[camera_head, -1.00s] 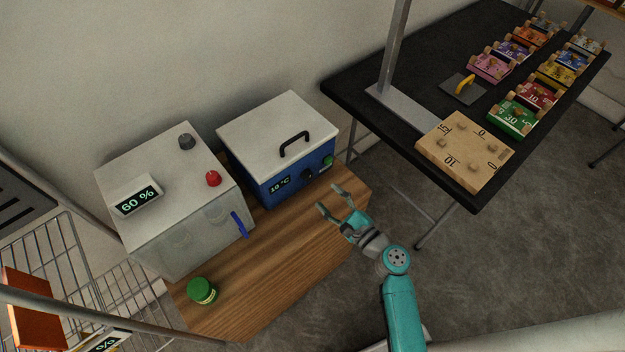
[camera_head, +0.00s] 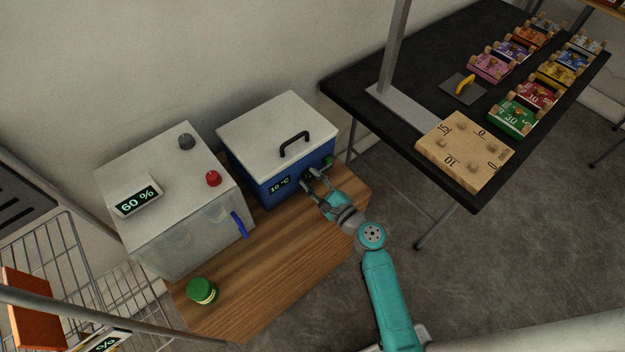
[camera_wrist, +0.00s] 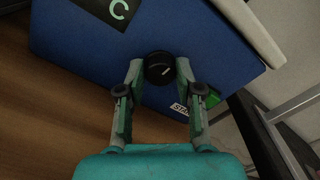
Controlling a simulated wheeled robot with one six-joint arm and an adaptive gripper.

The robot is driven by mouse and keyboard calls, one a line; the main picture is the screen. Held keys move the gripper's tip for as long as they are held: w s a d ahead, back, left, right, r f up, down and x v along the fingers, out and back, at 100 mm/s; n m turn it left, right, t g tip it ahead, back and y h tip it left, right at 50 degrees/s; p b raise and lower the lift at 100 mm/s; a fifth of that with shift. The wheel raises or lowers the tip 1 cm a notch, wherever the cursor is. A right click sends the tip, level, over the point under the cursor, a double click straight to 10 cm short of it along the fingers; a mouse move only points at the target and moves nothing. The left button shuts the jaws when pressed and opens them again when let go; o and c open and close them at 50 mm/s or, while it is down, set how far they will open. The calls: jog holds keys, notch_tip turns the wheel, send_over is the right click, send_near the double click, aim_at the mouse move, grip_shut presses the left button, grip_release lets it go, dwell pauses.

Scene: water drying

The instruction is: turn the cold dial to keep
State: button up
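The blue cooler box (camera_head: 283,186) with a white lid stands on the wooden bench, its small display reading 10 °C. In the wrist view its blue front (camera_wrist: 95,50) fills the upper part, with a black round dial (camera_wrist: 159,68) on it. My gripper (camera_wrist: 158,70) is open, with one fingertip on each side of the dial; I cannot tell whether they touch it. In the head view my gripper (camera_head: 313,180) is at the cooler's front and hides the dial. A green knob or light (camera_head: 328,161) is right of it, also in the wrist view (camera_wrist: 213,98) beside a partly readable label.
A grey-white box (camera_head: 180,200) with a 60 % display, a red knob (camera_head: 213,178) and a blue handle stands left of the cooler. A green-lidded jar (camera_head: 201,291) sits on the wooden bench (camera_head: 270,270). A black table (camera_head: 370,75) stands at the right.

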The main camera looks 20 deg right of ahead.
grip_shut()
jog(key=shift+n, duration=0.8)
jog(key=o, duration=0.7)
grip_release()
jog(key=shift+s, duration=0.15)
jog(key=v, duration=1.1)
jog(key=shift+s+d, duration=0.15)
jog(key=shift+s, duration=0.2)
